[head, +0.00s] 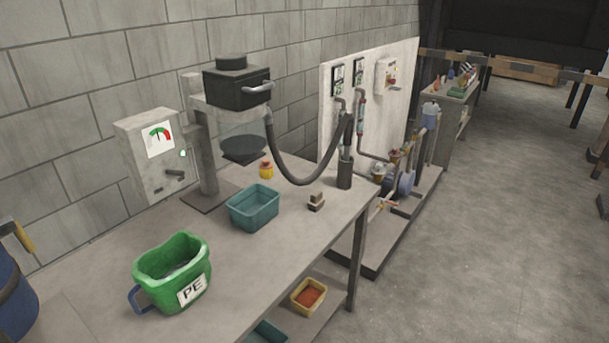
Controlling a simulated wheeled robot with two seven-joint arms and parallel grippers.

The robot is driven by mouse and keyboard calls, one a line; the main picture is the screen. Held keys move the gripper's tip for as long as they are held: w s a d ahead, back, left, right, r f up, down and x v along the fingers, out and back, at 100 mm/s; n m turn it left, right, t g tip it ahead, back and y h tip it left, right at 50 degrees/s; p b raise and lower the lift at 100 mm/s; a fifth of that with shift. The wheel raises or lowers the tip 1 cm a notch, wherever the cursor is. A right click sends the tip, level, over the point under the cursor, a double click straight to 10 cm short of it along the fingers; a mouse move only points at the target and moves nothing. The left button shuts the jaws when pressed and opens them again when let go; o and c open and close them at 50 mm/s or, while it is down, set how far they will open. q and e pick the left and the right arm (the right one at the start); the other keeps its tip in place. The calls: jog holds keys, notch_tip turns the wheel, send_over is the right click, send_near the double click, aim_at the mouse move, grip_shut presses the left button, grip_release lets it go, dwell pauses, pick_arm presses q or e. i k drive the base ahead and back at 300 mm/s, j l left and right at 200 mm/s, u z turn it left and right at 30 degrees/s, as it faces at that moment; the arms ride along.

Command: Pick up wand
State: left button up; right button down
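The likely wand (348,132) is a dark, slim, upright piece at the right end of the grey hose (300,182). Its lower end sits in a dark cylindrical holder (345,173) near the bench's far right edge, so that end is hidden. The hose sags from a black box (238,84) on a grey column and rises to the wand's top. Neither of my grippers is in view, and nothing is seen touching the wand.
On the bench (120,250) stand a green tub (155,262) marked PE, a teal bin (253,210), a small yellow item (266,171) and small blocks (316,203). A white panel (322,90) and pipes stand behind the wand. Open floor (470,250) lies to the right.

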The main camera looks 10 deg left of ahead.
aim_at(348, 134)
jog(key=i+l+u, duration=0.45)
jog(key=i+l, duration=0.4)
jog(key=i+l+u, duration=0.25)
jog(key=i+l, duration=0.2)
jog(key=i+l+u, duration=0.25)
jog(key=l, duration=0.35)
jog(key=i, duration=0.1)
